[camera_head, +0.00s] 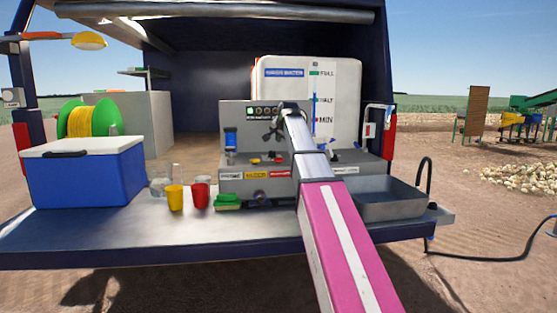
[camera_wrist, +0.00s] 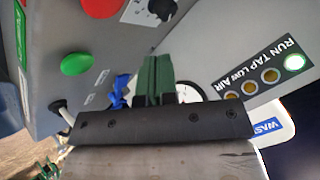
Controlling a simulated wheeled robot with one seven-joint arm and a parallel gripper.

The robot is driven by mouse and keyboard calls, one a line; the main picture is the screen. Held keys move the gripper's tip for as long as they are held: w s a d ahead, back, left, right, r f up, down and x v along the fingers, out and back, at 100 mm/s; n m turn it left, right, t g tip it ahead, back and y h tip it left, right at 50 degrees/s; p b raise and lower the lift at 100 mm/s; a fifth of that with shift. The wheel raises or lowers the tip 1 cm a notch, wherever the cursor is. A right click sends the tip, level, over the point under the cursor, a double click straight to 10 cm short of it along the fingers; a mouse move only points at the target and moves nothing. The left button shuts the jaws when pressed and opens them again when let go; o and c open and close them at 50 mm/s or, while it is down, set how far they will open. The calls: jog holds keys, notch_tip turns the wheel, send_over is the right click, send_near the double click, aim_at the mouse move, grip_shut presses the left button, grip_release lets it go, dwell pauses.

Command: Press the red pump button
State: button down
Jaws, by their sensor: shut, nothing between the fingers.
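The red button (camera_wrist: 101,5) is a round dome on a grey panel, cut by the top edge of the wrist view. A round green button (camera_wrist: 76,63) sits beside it. My gripper (camera_wrist: 155,62) is shut and empty, its dark green fingers pressed together, apart from the red button in the picture. In the head view my gripper (camera_head: 274,133) is in front of the grey control unit (camera_head: 237,118), below its row of lights. I cannot pick out the red button surely in the head view; my arm covers part of the unit.
The indicator strip (camera_wrist: 270,75) reads RUN TAP LOW AIR, with its RUN light lit green. A white water tank (camera_head: 335,80) stands behind. A blue cooler (camera_head: 85,178), yellow cup (camera_head: 175,197), red cup (camera_head: 200,195) and green sponge (camera_head: 228,201) stand left; a metal basin (camera_head: 385,209) is right.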

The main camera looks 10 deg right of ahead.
aim_at(280, 158)
jog(key=shift+f, duration=2.55)
jog(key=shift+f, duration=0.15)
jog(key=shift+f, duration=0.25)
jog(key=shift+f, duration=0.6)
dwell(0.7)
jog(key=shift+r, duration=1)
jog(key=shift+r, duration=0.1)
